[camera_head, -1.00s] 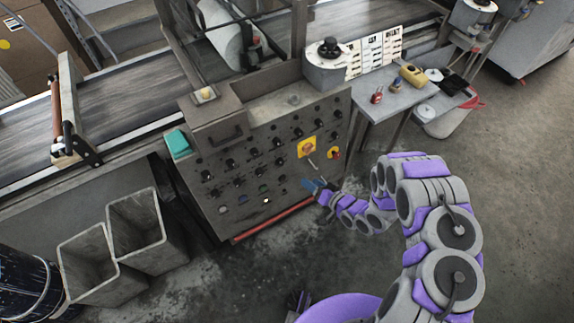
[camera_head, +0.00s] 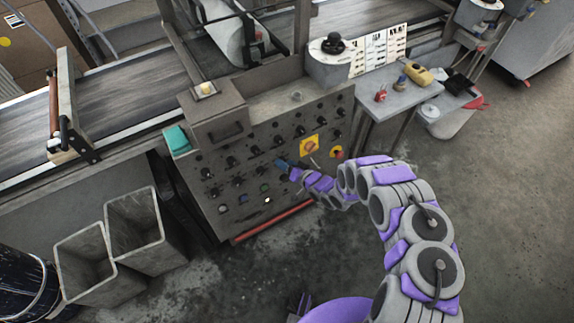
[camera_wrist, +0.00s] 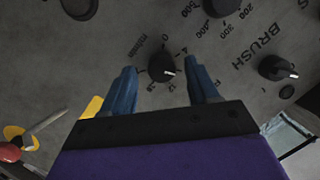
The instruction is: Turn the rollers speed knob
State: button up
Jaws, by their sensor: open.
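The grey control panel (camera_head: 215,205) carries rows of small black knobs in the head view. My gripper (camera_head: 281,164) is at the panel's face, left of the yellow switch plate. In the wrist view, my gripper (camera_wrist: 160,75) is open, with one blue finger on each side of a black knob (camera_wrist: 163,66) with a white pointer mark. A number scale surrounds this knob.
In the wrist view, another knob (camera_wrist: 277,68) sits to the right near the word BRUSH. A grey side table (camera_head: 385,105) stands right of the panel. Two open bins (camera_head: 137,232) stand at left.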

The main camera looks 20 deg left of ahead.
jog(key=shift+a+f, duration=0.1)
jog(key=shift+a, duration=0.2)
jog(key=shift+d, duration=0.25)
jog(key=c, duration=1)
